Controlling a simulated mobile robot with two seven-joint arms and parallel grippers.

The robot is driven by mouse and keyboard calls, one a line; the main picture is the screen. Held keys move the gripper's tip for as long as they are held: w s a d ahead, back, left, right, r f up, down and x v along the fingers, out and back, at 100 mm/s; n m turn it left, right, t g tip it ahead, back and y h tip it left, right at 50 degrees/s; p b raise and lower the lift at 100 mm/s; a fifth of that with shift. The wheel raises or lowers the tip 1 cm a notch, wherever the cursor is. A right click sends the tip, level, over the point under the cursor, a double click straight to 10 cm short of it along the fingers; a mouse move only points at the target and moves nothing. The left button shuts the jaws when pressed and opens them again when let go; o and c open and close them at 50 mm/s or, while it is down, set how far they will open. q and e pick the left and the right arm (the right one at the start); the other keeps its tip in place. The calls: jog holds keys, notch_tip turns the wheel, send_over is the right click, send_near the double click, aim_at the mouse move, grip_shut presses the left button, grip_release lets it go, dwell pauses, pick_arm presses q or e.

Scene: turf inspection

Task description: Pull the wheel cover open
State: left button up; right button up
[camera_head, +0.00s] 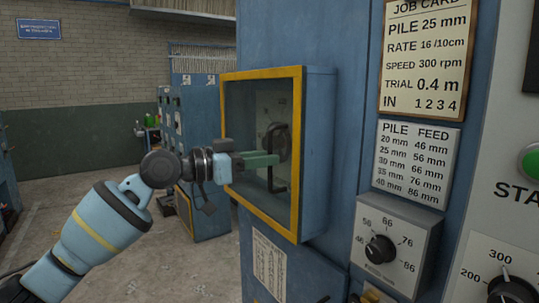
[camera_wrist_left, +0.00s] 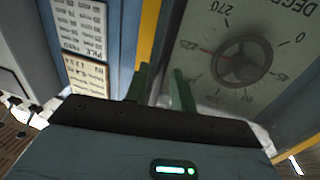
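The wheel cover (camera_head: 297,205) is a clear pane in a yellow frame on the front of a blue box, and looks closed. A dark bar-like handle (camera_head: 270,178) shows at the pane. My left gripper (camera_head: 276,160) reaches in from the left, its green fingertips overlapping the handle in the head view; whether they touch it is unclear. My right gripper is out of view.
Right of the box are a job card (camera_head: 424,60), a pile feed chart (camera_head: 416,163) and a knob panel (camera_head: 395,240), with a green button (camera_head: 530,162) at the far right. Another blue cabinet (camera_head: 200,125) stands behind. The floor at left is clear.

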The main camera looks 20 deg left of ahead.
pick_arm(q)
jog(key=shift+x, duration=1.05)
jog(key=shift+a, duration=0.1)
grip_shut()
